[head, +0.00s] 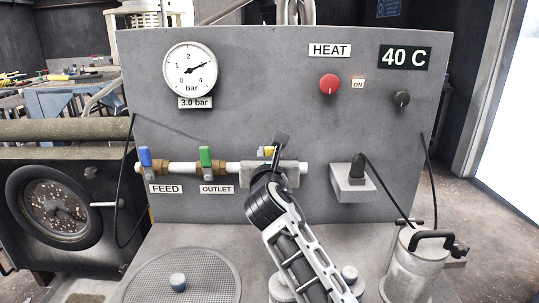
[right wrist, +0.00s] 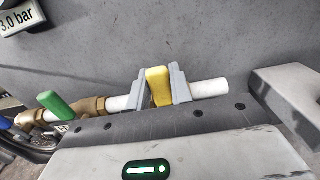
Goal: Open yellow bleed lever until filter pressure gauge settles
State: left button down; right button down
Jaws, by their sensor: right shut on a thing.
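The yellow bleed lever (head: 268,151) sits on the white pipe at the middle of the grey panel, mostly hidden behind my right gripper (head: 276,158). In the right wrist view the yellow lever (right wrist: 159,88) stands between the two grey fingers of my right gripper (right wrist: 162,84), which is shut on it. The filter pressure gauge (head: 190,70) is at the panel's upper left. Its needle points to the upper right, near 3, and the label below (head: 195,102) reads 3.0 bar. My left gripper is not in view.
A blue FEED lever (head: 145,156) and a green OUTLET lever (head: 206,157) stand upright on the same pipe, left of the yellow one. A red HEAT knob (head: 329,84) and a 40 C display (head: 405,57) are at upper right. A metal canister (head: 414,272) stands at lower right.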

jog(key=shift+a+r+n+p, duration=0.1)
jog(key=shift+n+p, duration=0.2)
jog(key=shift+p, duration=0.2)
jog(key=shift+a+r+n+p, duration=0.15)
jog(key=shift+n+p, duration=0.35)
jog(key=shift+p, duration=0.5)
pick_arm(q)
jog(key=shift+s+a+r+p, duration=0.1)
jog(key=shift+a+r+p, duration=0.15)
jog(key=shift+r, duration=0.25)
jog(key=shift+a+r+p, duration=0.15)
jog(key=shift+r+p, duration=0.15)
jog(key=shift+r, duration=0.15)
pick_arm(e)
jog(key=a+n, duration=0.1)
jog(key=f+n, duration=0.1)
jog(key=n, duration=0.1)
jog(key=a+n, duration=0.1)
jog(key=n, duration=0.1)
jog(key=shift+a+f, duration=0.3)
jog(key=shift+f, duration=0.05)
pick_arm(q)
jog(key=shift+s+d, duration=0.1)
pick_arm(e)
jog(key=shift+n, duration=0.3)
jog(key=c, duration=1.2)
grip_release()
jog(key=shift+c, duration=0.2)
